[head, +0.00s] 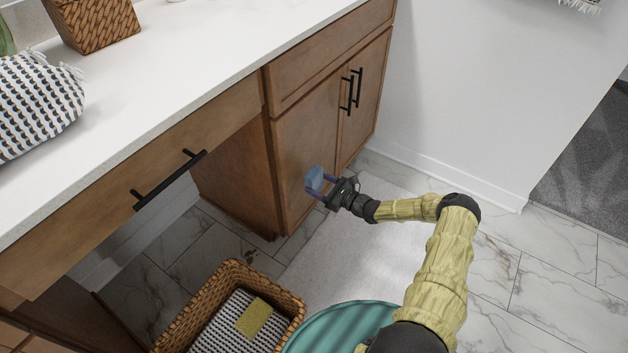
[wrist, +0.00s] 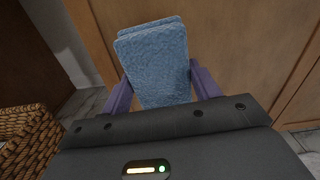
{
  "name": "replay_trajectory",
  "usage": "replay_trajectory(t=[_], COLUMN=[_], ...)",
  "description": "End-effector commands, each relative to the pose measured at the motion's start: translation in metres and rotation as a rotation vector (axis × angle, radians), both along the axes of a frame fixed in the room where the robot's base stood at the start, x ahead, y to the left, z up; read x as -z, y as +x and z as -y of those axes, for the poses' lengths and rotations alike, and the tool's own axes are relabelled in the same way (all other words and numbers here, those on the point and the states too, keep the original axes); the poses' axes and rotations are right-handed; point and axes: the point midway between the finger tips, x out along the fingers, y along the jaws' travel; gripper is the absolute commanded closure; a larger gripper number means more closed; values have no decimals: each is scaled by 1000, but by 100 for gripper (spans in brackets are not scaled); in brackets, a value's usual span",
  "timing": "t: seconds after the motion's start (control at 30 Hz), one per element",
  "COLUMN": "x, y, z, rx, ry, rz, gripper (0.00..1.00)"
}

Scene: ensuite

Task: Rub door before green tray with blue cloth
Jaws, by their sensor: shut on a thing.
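My gripper (head: 325,188) is shut on a folded blue cloth (head: 315,178). The cloth is held between the two purple fingers, and it also shows in the wrist view (wrist: 157,62). It is right at the lower part of the nearer wooden cabinet door (head: 305,137); I cannot tell whether it touches the door. The door is shut and fills the background of the wrist view (wrist: 235,50). A green round tray or lid (head: 340,330) shows at the bottom of the head view, partly hidden by my arm.
A wicker basket (head: 173,328) with a patterned cloth and a yellow sponge-like piece (head: 254,317) stands on the floor. A second cabinet door (head: 366,92) with a black handle is farther back. A pale rug (head: 330,255) lies below my arm. The white countertop (head: 200,70) overhangs the left side.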

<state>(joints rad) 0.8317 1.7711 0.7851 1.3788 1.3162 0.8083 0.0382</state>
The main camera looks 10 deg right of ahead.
Motion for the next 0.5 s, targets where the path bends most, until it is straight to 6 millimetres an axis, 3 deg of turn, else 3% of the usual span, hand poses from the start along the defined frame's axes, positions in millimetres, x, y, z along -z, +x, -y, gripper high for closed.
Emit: replay_trajectory(t=[0.3,0.5], x=[-1,0], y=[-17,-19], z=[18,20], rx=[2,2], ry=[1,1], rz=[-1,-1], gripper=[57,57])
